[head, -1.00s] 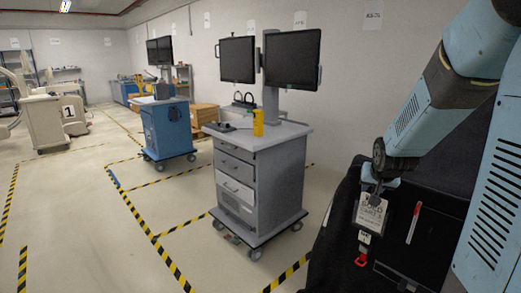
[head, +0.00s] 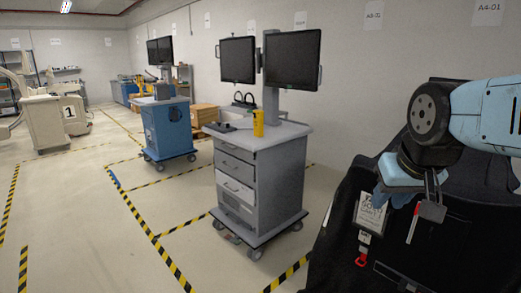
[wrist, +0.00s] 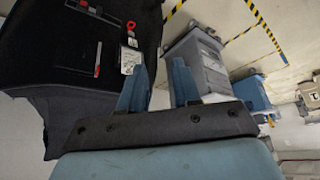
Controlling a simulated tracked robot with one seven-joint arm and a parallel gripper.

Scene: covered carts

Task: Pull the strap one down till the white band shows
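A dark cover (head: 336,215) at the right carries a strap with a red end loop (head: 361,259) and a small white label (head: 365,237) above it. A larger printed tag (head: 372,212) is just above. A thin red and white strip (head: 413,223) is to the right. In the wrist view the red loop (wrist: 131,25), printed tag (wrist: 131,60) and strip (wrist: 98,58) appear upside down. My gripper (head: 408,203) is in front of the cover, above the loop. In the wrist view its two blue fingers (wrist: 160,72) are apart with nothing gripped. I cannot read any strap number.
A grey drawer cart (head: 262,175) with two monitors and a yellow item on top stands left of the cover. A blue cart (head: 168,128) and a beige cart marked 1 (head: 45,125) are farther back. Open floor with striped tape lies to the left.

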